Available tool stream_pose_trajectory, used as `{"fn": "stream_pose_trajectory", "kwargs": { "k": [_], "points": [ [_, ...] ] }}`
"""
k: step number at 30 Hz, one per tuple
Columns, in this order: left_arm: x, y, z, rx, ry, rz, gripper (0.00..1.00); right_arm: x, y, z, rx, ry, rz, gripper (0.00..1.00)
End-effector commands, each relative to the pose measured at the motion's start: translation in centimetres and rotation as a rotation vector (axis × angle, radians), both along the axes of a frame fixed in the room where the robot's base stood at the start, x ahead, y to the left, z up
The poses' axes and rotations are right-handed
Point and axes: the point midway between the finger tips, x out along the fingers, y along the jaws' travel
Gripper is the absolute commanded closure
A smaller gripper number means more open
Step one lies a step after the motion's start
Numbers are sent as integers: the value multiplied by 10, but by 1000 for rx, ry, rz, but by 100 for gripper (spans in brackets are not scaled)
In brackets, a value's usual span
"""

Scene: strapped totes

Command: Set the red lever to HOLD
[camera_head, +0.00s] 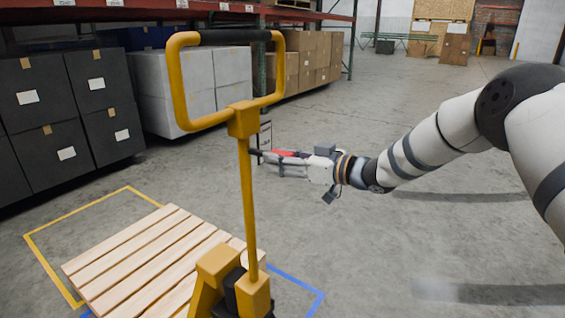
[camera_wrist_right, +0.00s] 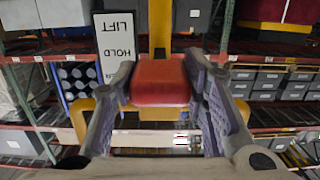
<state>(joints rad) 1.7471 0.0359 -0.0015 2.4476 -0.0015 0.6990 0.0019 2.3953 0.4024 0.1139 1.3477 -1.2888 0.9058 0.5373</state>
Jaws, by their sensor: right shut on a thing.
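The red lever (camera_head: 285,153) is on the yellow pallet truck's upright post (camera_head: 248,200), below the looped handle (camera_head: 178,80). It fills the middle of the right wrist view as a red block (camera_wrist_right: 160,82). My right gripper (camera_head: 275,160) reaches in from the right, and its two fingers are shut on the lever's sides. A white label plate (camera_wrist_right: 117,45) beside the lever shows upside down, with LIFT, HOLD and a third word partly covered by a finger. The lever seems near HOLD or the third word; I cannot tell exactly which. My left gripper is not in view.
Dark boxes (camera_head: 60,110), white boxes (camera_head: 180,85) and brown cartons (camera_head: 310,55) stand behind on the left. Open concrete floor (camera_head: 400,250) lies to the right.

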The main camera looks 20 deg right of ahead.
Motion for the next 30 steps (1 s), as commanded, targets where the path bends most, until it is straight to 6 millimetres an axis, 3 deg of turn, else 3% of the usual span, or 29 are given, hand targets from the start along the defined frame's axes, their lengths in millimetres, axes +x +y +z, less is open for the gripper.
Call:
{"fn": "stream_pose_trajectory", "kwargs": {
  "k": [1, 4, 5, 7, 17, 30],
  "points": [
    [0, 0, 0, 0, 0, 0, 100, 2, -1, 9, 9, -17, -4, 100],
    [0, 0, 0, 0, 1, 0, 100, 2, -1, 8, 8, -16, -3, 100],
    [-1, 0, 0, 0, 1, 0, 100, 2, -1, 7, 9, -16, -3, 54],
    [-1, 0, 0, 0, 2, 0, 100, 2, -1, 6, 7, -13, -3, 40],
    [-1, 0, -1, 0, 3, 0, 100, -2, -3, 0, 1, -3, -2, 40],
    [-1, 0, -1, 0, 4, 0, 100, -81, -65, 13, 5, -7, -3, 40]
  ]
}}
